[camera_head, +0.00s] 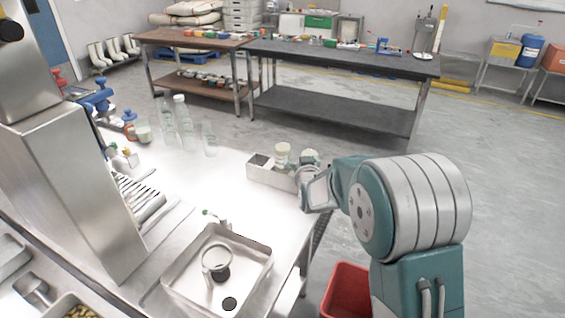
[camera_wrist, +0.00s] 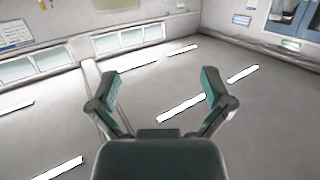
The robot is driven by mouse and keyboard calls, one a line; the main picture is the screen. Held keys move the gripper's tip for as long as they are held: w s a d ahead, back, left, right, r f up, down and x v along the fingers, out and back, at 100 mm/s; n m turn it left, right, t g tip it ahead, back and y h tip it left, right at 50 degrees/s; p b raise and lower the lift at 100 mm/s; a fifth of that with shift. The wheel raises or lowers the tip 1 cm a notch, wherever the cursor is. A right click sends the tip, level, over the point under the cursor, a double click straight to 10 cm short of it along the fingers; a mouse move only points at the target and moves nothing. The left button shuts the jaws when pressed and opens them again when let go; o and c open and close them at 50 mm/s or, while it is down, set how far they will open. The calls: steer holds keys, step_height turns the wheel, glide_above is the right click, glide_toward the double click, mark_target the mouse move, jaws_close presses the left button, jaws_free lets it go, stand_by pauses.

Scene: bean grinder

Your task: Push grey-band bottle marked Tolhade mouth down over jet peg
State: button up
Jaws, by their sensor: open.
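My gripper (camera_head: 313,188) is open and empty in the head view, beside the right end of a narrow grey box (camera_head: 268,176). In the wrist view my gripper (camera_wrist: 160,88) has its two fingers spread with nothing between them. A pale jar (camera_head: 283,152) stands at the box, and another pale jar (camera_head: 309,157) is partly hidden by my gripper. Several clear bottles (camera_head: 184,125) stand at the back of the bench. No grey band or Tolhade marking is readable. A metal tray (camera_head: 181,284) holds a black peg-like piece (camera_head: 221,273) under a clear ring, and a black round spot (camera_head: 229,304).
The steel bench (camera_head: 220,185) is clear between the bottles and the tray. A tall steel column (camera_head: 70,190) stands at left, beside a slotted rack (camera_head: 140,198). A red bin (camera_head: 347,290) stands below the bench's right edge.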

steer(key=t+y, duration=0.1)
steer(key=t, duration=0.1)
glide_toward(284, 155)
steer(key=w, duration=0.2)
steer(key=shift+a+x, duration=0.1)
steer(key=shift+x, duration=2.5)
steer(key=shift+a+x, duration=0.15)
steer(key=shift+x, duration=2.45)
steer(key=shift+c, duration=0.3)
steer(key=c, duration=0.7)
